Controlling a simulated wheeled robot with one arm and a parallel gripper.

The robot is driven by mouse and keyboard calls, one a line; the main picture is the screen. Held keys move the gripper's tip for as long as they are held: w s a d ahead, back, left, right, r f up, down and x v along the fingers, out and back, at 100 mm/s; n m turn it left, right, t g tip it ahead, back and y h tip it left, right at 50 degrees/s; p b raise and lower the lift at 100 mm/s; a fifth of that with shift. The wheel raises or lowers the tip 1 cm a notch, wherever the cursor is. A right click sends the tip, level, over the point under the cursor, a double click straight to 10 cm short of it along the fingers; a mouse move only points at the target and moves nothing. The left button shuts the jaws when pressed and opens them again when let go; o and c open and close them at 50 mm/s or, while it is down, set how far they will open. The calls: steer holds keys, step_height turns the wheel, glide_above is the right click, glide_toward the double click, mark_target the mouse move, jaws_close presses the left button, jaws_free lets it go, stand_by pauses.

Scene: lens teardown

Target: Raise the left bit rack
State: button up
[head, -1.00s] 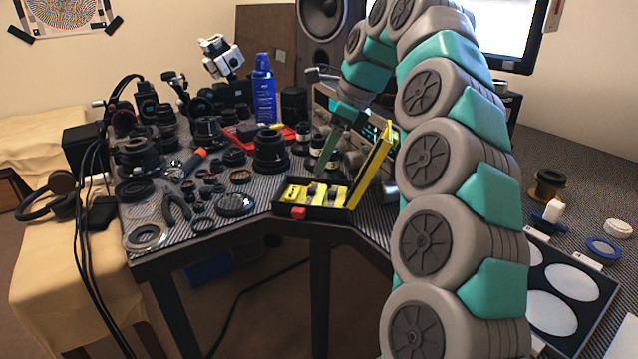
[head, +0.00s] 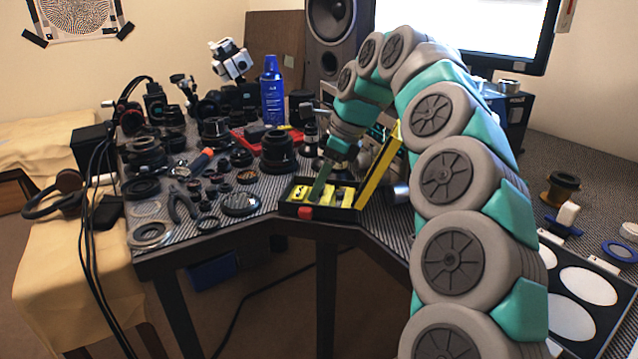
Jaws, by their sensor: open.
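A black bit case (head: 290,210) with a red latch stands open near the table's front corner, its yellow-lined lid (head: 378,170) tilted up on the right. Yellow bit racks lie inside it. The left bit rack (head: 299,192) lies at the left end of the case and looks flat. Another yellow rack (head: 346,196) shows to the right of my gripper. My gripper (head: 318,192) points down into the case, just right of the left rack, with green fingers. It is open; its fingertips are small here, and I cannot tell whether they touch the rack.
A black lens barrel (head: 279,152) stands close behind the case. A magnifier-like lens (head: 240,204), pliers (head: 181,205) and several small rings lie to the left. A blue spray bottle (head: 272,92) stands farther back. The table edge is just in front.

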steer(key=shift+c, duration=0.2)
jaws_close()
